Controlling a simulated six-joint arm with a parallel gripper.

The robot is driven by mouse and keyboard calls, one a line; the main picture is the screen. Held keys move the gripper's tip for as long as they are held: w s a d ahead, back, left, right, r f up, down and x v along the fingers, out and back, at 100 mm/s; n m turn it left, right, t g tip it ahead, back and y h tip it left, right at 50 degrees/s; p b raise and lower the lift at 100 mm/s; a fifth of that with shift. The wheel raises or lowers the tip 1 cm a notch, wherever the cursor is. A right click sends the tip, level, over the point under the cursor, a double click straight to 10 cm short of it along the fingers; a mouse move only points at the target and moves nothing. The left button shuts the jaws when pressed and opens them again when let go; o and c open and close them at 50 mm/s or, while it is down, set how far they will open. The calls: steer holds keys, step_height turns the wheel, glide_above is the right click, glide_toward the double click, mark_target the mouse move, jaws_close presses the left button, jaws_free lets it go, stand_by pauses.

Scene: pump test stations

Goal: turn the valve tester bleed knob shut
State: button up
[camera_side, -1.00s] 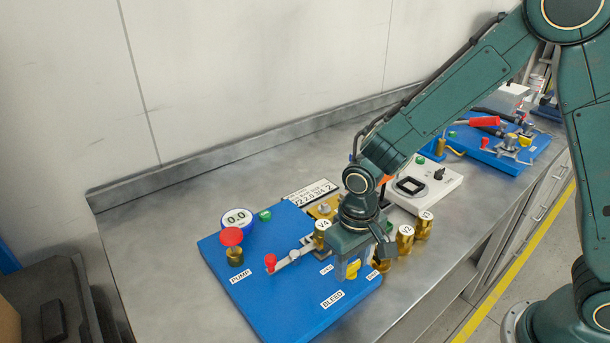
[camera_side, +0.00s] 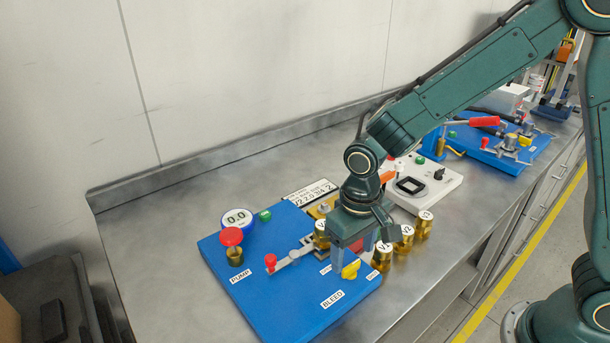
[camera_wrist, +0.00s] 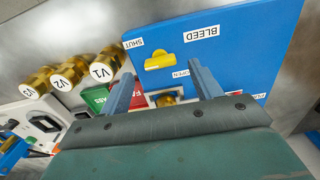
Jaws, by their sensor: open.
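The yellow bleed knob (camera_side: 350,270) sits near the front right corner of the blue valve tester panel (camera_side: 285,305). In the wrist view the knob (camera_wrist: 168,61) lies with its bar roughly sideways, between a SHUT label (camera_wrist: 133,43) at upper left and an OPEN label (camera_wrist: 180,73) below. The BLEED label (camera_wrist: 201,32) is to its right. My gripper (camera_side: 353,255) is open and empty, behind the knob in the side view. In the wrist view my gripper (camera_wrist: 160,72) has its two fingers apart, with the knob just beyond the tips. No contact shows.
Labelled brass valves (camera_side: 403,240) stand close to the right of my gripper. A red pump knob (camera_side: 231,237), a red-tipped lever (camera_side: 270,262) and a gauge reading 0.0 (camera_side: 237,218) are on the panel. A white device (camera_side: 435,190) stands behind. The bench's left end is clear.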

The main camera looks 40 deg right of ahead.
mark_target(352, 265)
step_height(352, 265, up, 10)
steer(key=shift+r, duration=0.2)
stand_by(0.5)
steer(key=s+d+r+t, duration=0.2)
steer(key=s+d+r, duration=0.2)
steer(key=s+d, duration=0.2)
steer(key=s+d+r+t, duration=0.3)
steer(key=s+d, duration=0.4)
steer(key=s, duration=0.3)
steer(key=shift+r+t, duration=0.3)
steer(key=shift+r, duration=0.55)
